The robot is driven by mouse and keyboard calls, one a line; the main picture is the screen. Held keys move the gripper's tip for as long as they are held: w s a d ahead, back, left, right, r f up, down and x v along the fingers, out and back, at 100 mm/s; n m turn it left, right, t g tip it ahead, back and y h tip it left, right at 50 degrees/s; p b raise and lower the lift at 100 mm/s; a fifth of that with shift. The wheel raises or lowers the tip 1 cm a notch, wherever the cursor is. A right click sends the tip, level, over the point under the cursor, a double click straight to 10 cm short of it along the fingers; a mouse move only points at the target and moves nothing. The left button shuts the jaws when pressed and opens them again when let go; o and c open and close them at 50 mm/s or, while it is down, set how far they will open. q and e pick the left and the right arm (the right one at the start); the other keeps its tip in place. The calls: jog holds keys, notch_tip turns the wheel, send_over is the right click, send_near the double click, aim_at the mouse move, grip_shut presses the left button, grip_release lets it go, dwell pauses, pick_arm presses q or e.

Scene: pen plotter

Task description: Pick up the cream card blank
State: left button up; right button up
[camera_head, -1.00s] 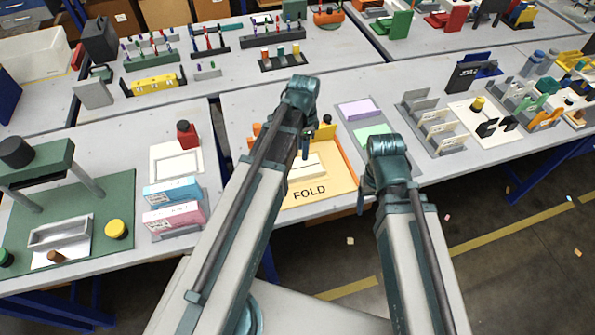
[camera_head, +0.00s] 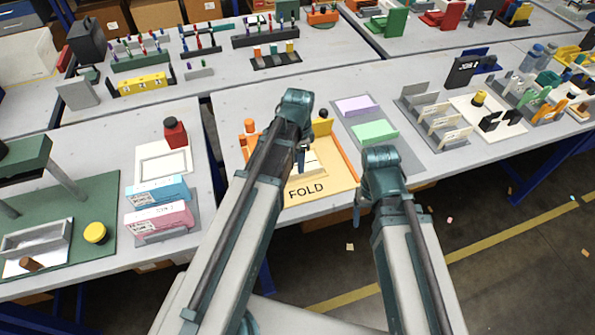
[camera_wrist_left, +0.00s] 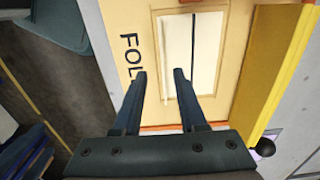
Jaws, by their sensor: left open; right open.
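The cream card blank (camera_wrist_left: 206,42) lies on the yellow FOLD board, with a dark line across it in the left wrist view. In the head view the card (camera_head: 314,168) is partly covered by my left arm. My left gripper (camera_head: 301,162) is above the board by the card.
The FOLD board (camera_head: 330,183) has orange posts and an orange bar at its right edge. A grey mat with a lilac card (camera_head: 357,106) and a green card (camera_head: 374,132) lies to its right. Blue and pink boxes (camera_head: 158,192) stand on the left table.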

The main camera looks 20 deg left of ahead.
pick_arm(q)
jog(key=shift+w+d+f+b, duration=0.1)
jog(key=shift+w+f+b, duration=0.05)
jog(key=shift+f+b, duration=0.75)
jog(key=shift+w+d+f+b, duration=0.1)
jog(key=shift+w+f+b, duration=0.05)
jog(key=shift+f+b, duration=0.7)
jog(key=shift+w+d+f+b, duration=0.1)
jog(key=shift+w+f+b, duration=0.05)
jog(key=shift+f+b, duration=0.75)
jog(key=shift+r, duration=0.1)
jog(key=shift+c, duration=0.3)
grip_shut()
